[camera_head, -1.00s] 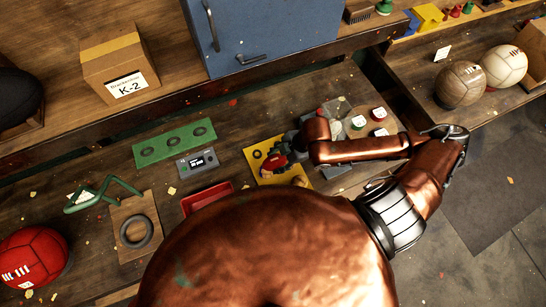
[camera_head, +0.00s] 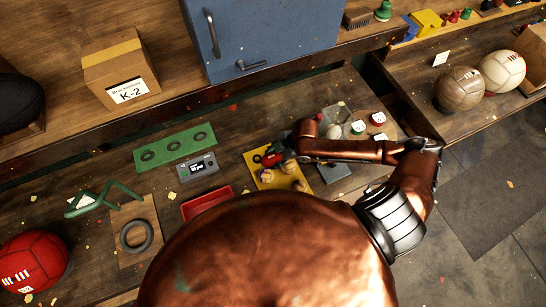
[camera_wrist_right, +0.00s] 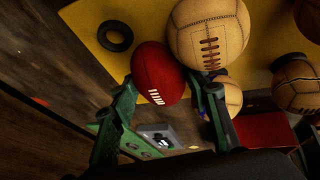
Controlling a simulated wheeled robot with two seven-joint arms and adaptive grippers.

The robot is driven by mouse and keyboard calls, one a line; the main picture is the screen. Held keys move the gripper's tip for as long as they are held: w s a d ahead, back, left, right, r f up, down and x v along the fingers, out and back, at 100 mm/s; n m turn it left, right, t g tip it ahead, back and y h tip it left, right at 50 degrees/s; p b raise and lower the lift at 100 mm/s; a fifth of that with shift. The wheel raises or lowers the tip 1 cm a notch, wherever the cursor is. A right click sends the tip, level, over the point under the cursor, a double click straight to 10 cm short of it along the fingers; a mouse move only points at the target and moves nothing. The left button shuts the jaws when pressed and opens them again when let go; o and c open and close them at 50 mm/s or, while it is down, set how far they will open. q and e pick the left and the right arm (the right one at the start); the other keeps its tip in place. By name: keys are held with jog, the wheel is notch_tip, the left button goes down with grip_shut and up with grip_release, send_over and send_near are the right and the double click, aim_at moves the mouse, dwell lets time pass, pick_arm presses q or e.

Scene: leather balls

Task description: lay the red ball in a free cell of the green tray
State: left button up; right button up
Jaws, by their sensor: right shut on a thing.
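The small dark red ball (camera_head: 269,160) is at the tips of my right gripper (camera_head: 276,157), over the yellow tray (camera_head: 251,156). In the wrist view the red ball (camera_wrist_right: 158,72) sits between the green fingers of my right gripper (camera_wrist_right: 163,88), which is shut on it. A larger tan laced ball (camera_wrist_right: 210,32) is close beside it. The green tray (camera_head: 175,147) lies left of the yellow tray. My left gripper is not in view.
A grey device with a display (camera_head: 197,167) stands between the trays, with a red tray (camera_head: 206,203) in front. The yellow tray holds several tan and brown balls and an empty black ring (camera_wrist_right: 115,36). A blue cabinet (camera_head: 262,38) stands behind. A large red ball (camera_head: 33,262) is far left.

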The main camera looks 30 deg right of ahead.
jog(key=o, duration=1.2)
jog(key=shift+f, duration=0.1)
